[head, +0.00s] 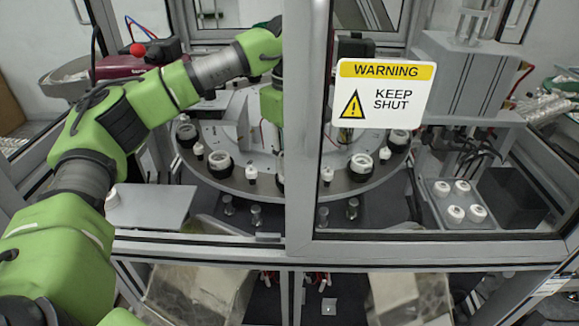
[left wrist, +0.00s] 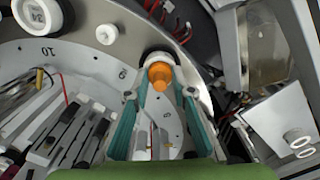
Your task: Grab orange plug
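In the left wrist view, the orange plug (left wrist: 160,75) sits at a white-and-dark round holder (left wrist: 156,56) on the rim of the round turntable. My left gripper (left wrist: 161,88) points at it, with its two teal fingers on either side of the plug. The fingers look spread, with only narrow gaps to the plug; contact cannot be made out. In the head view, my left arm reaches into the cell, and its gripper is hidden behind the door frame. The plug is not visible there. My right gripper is in neither view.
The turntable (head: 221,181) carries several white-and-black fixtures and small white caps. A door frame post (head: 299,120) and a glass door with a warning sign (head: 382,93) stand in front. A grey plate (head: 150,207) lies left; a tray (head: 443,207) with white caps stands right.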

